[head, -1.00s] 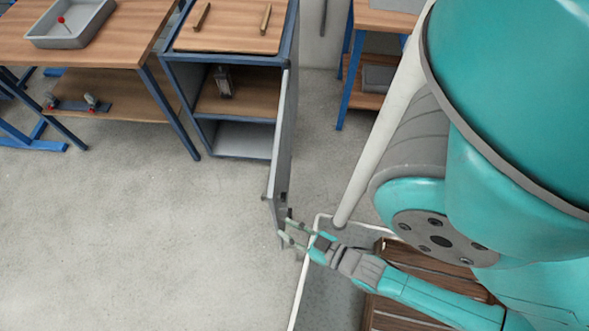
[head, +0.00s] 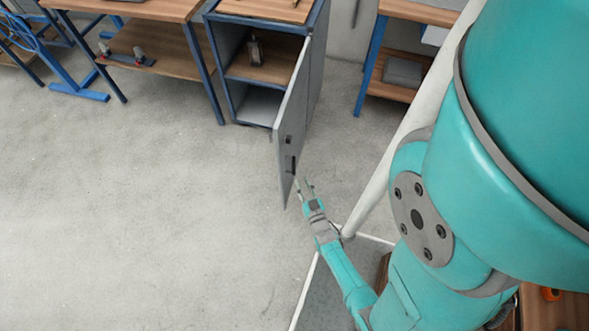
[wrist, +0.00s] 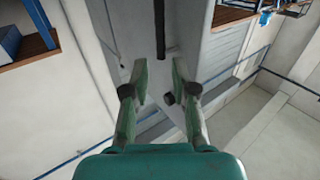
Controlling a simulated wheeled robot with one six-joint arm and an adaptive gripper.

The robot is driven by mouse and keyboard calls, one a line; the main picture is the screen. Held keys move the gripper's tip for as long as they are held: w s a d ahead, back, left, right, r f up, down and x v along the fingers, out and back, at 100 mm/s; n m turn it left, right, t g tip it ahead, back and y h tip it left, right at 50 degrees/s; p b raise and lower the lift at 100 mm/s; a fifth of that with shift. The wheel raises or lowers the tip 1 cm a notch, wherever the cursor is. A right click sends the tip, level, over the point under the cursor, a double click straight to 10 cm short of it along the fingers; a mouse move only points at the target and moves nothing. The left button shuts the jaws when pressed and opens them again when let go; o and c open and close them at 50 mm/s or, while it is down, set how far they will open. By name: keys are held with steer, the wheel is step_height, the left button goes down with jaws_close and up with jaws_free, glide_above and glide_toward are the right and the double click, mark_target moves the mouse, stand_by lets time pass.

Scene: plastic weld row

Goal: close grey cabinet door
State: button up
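The grey cabinet door (head: 291,122) stands wide open in the head view, swung out from the right side of the blue-framed cabinet (head: 229,82). Dark fittings show near its free end. My gripper (head: 304,184) is just right of that free end; I cannot tell whether it touches. In the wrist view my gripper (wrist: 160,75) has its two fingers apart, with nothing clearly held between them. A grey panel (wrist: 184,40), seemingly the door, lies beyond the fingers, with a dark upright bar (wrist: 160,28) in line with the gap.
The cabinet holds a small dark object (head: 255,50) on its shelf. A workbench (head: 160,8) stands to the left and another bench (head: 385,65) to the right. The concrete floor (head: 150,210) left of the door is clear.

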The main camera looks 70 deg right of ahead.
mark_target(294, 164)
steer(key=x, duration=1)
steer(key=shift+w+d, duration=0.25)
jaws_close()
